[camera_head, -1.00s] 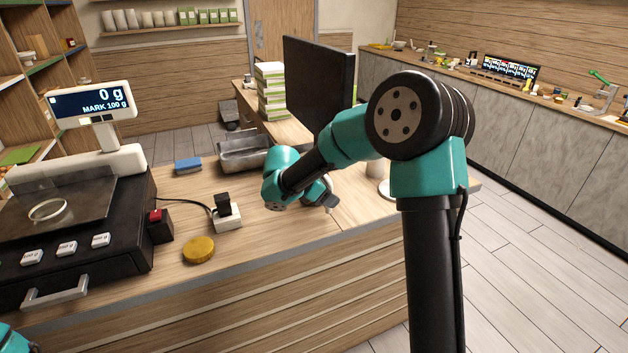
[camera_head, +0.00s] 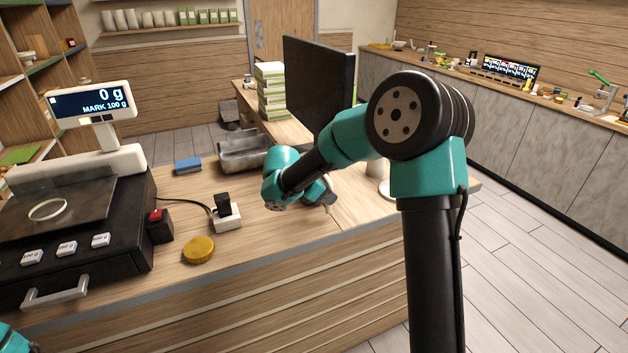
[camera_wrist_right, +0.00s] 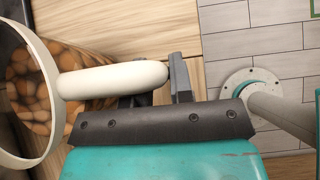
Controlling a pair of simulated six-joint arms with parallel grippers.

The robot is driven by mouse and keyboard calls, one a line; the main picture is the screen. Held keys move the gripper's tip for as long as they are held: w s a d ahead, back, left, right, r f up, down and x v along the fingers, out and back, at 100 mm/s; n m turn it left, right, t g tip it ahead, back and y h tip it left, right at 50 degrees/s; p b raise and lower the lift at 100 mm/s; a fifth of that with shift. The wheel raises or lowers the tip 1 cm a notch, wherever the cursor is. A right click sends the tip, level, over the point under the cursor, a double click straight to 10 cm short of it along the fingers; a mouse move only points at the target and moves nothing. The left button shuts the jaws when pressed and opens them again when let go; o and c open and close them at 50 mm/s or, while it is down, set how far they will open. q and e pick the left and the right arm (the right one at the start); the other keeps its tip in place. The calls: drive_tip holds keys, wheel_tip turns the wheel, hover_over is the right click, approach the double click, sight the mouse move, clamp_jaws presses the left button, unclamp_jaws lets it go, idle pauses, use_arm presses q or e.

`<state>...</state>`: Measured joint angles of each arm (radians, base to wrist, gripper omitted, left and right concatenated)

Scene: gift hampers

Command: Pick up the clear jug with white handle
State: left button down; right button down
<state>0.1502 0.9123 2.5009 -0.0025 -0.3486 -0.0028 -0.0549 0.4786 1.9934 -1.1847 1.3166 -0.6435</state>
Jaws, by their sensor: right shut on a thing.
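The clear jug (camera_wrist_right: 22,85) shows in the right wrist view at the left, with a white rim and a white handle (camera_wrist_right: 110,80) pointing right. Brown, nut-like pieces (camera_wrist_right: 75,70) show through or beside its clear wall; I cannot tell which. My right gripper (camera_wrist_right: 160,82) is shut on the handle near its free end. In the head view my right gripper (camera_head: 326,196) is low over the counter, and my own arm hides most of it and the jug. My left gripper is out of view.
A dark monitor (camera_head: 318,85) stands behind my right arm.

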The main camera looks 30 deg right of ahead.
sight(328, 183)
drive_tip(key=shift+r, duration=1.7)
drive_tip(key=shift+a+r, duration=0.1)
drive_tip(key=shift+r, duration=0.1)
drive_tip(key=s+a+r, duration=0.1)
drive_tip(key=s+a, duration=0.7)
drive_tip(key=s, duration=0.5)
drive_tip(key=shift+a+r, duration=0.15)
drive_tip(key=shift+a, duration=0.25)
drive_tip(key=shift+s, duration=0.1)
idle(1.0)
